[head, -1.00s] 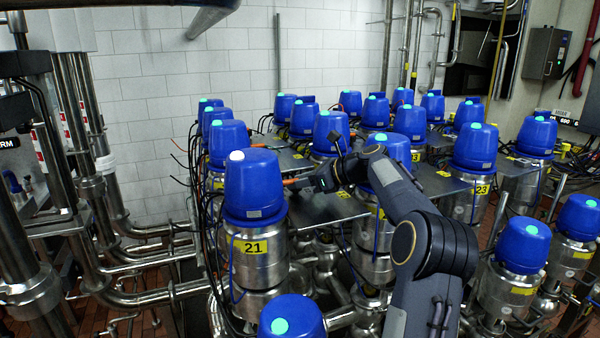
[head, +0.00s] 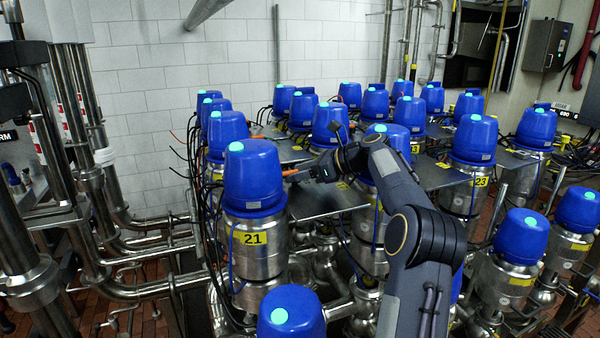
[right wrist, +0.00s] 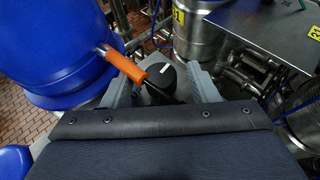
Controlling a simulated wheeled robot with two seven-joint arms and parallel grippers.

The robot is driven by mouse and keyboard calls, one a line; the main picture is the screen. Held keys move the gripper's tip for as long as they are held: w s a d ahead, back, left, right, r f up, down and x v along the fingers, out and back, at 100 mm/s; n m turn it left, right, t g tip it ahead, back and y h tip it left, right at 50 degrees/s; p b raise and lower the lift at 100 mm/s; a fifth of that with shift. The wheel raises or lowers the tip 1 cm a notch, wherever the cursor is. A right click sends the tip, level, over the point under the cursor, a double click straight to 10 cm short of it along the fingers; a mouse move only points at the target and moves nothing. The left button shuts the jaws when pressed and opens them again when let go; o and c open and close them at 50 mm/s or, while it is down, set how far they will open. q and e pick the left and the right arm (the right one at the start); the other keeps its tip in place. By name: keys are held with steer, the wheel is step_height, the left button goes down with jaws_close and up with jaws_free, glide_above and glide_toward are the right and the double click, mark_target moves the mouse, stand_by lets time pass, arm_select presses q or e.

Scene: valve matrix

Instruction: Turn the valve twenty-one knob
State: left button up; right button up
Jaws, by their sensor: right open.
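Valve twenty-one is a steel body with a blue cap (head: 252,178) and a yellow "21" label (head: 250,238), left of centre in the head view. Its top light (head: 236,146) is teal. An orange handle (head: 290,173) sticks out from the cap's right side. In the right wrist view the orange handle (right wrist: 126,66) runs from a metal stub on the blue cap towards a black rounded part. My right gripper (head: 308,174) is at the handle's outer end. Its grey fingers (right wrist: 160,88) are apart, with the black part between them. Contact is unclear. My left gripper is not in view.
Several other blue-capped valves stand close around, one in the front (head: 290,318) and one labelled 23 (head: 473,138) to the right. Flat metal plates (head: 325,200) lie between rows. Loose cables hang beside valve twenty-one. Steel pipes (head: 150,295) fill the left.

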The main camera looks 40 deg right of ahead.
steer(key=v, duration=0.7)
steer(key=shift+s+d+r+b, duration=0.15)
steer(key=shift+s+d+b, duration=0.05)
steer(key=shift+s+b, duration=0.2)
steer(key=shift+w, duration=0.1)
